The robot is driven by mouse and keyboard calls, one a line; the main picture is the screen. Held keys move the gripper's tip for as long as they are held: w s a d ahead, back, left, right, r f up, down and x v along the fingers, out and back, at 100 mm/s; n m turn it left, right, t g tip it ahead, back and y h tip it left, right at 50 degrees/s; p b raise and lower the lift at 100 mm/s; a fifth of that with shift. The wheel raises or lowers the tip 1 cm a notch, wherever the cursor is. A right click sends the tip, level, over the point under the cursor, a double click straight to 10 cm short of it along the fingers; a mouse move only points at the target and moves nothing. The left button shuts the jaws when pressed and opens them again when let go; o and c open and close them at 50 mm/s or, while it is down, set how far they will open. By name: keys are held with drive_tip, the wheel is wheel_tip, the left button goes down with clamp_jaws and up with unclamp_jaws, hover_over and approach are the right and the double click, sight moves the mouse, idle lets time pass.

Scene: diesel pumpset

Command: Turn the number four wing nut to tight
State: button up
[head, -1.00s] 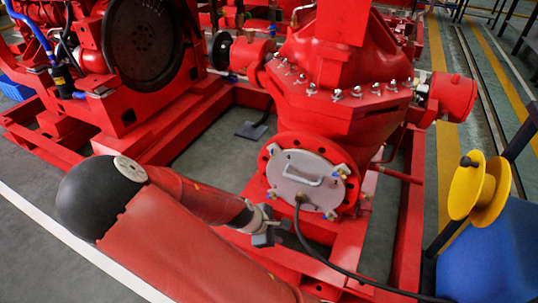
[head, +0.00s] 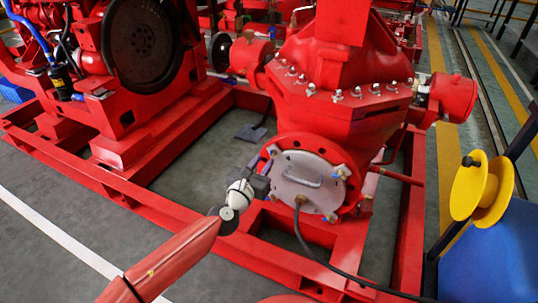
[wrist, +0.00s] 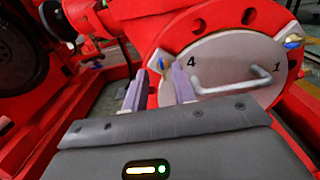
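The number four wing nut (wrist: 161,65) is at the plate's upper left edge in the wrist view, beside the printed 4. It shows a blue part and a yellowish part; its exact angle is too small to read. In the head view it sits at the flange's upper left (head: 270,151). The pale round plate (wrist: 235,60) has a bent handle and a printed 1 at right. My gripper (wrist: 158,92) is open, its two fingers apart, with the nut just beyond and between their tips. I see no contact. In the head view my gripper (head: 257,180) is left of the plate.
Another wing nut (wrist: 293,42) is beside the 1. A black cable (head: 300,232) hangs from the plate. The red base frame (head: 165,215) surrounds the pump. A yellow spool (head: 480,188) stands at right. Open floor (head: 60,200) lies at left.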

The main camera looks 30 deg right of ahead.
sight(272, 155)
drive_tip(key=x, duration=0.5)
drive_tip(key=shift+s, duration=0.1)
clamp_jaws()
drive_tip(key=shift+f, duration=0.1)
